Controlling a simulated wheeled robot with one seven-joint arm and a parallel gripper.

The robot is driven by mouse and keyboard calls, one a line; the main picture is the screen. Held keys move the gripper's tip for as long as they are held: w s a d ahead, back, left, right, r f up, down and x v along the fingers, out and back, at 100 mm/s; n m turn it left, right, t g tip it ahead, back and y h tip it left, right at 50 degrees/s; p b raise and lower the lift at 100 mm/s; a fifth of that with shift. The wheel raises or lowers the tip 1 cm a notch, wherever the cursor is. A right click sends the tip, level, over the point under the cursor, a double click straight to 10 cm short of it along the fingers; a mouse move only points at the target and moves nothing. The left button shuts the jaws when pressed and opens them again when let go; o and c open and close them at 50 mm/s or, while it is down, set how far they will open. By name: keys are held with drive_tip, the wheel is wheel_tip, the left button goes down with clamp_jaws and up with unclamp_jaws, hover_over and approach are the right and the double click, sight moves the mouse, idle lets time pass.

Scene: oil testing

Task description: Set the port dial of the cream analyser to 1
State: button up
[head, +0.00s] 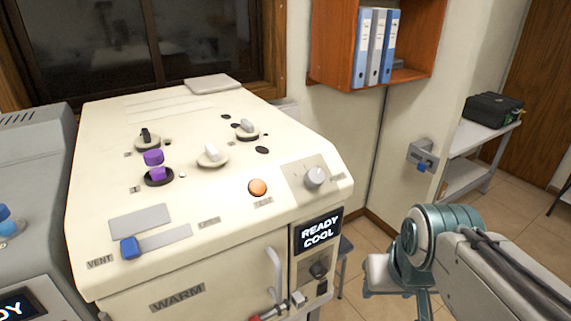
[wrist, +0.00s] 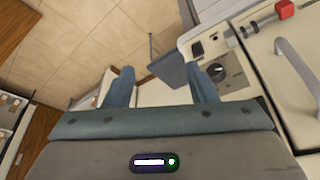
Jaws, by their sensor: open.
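The cream analyser (head: 110,215) fills the middle of the head view. Its sloped top bears a dial with a black grip (head: 146,138), two dials with white grips (head: 212,154) (head: 246,127) and a silver knob (head: 315,177). A dark front dial (head: 318,270) sits below a screen (head: 319,230) reading READY COOL. I cannot tell which is the port dial; the labels are too small. In the wrist view, the front dial (wrist: 230,73) shows beside the right finger. My gripper (wrist: 168,72) is open and empty. Its fingertips are hidden or unclear in the head view.
A red tap part (wrist: 284,9) and a door handle (head: 273,272) stick out from the analyser's front. A blue-grey stool (wrist: 172,69) stands beyond my fingers. A grey machine (head: 30,160) stands close at the left. Tiled floor (head: 510,215) is open at the right.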

drive_tip(key=w+a+r+n+y+b, duration=0.1)
drive_tip(key=w+a+r+n, duration=0.1)
drive_tip(key=w+r, duration=0.35)
drive_tip(key=w+a+r+n+b, duration=0.1)
drive_tip(key=w+a+r, duration=0.1)
drive_tip(key=r, duration=0.7)
drive_tip(key=n+y+b, duration=0.2)
drive_tip(key=n+b, duration=0.1)
drive_tip(key=n, duration=0.2)
approach(316, 174)
drive_tip(key=x, duration=0.8)
drive_tip(key=shift+w+f+b, duration=0.1)
drive_tip(key=shift+f+b, duration=0.2)
drive_tip(key=shift+f, duration=0.05)
drive_tip(key=c, duration=1)
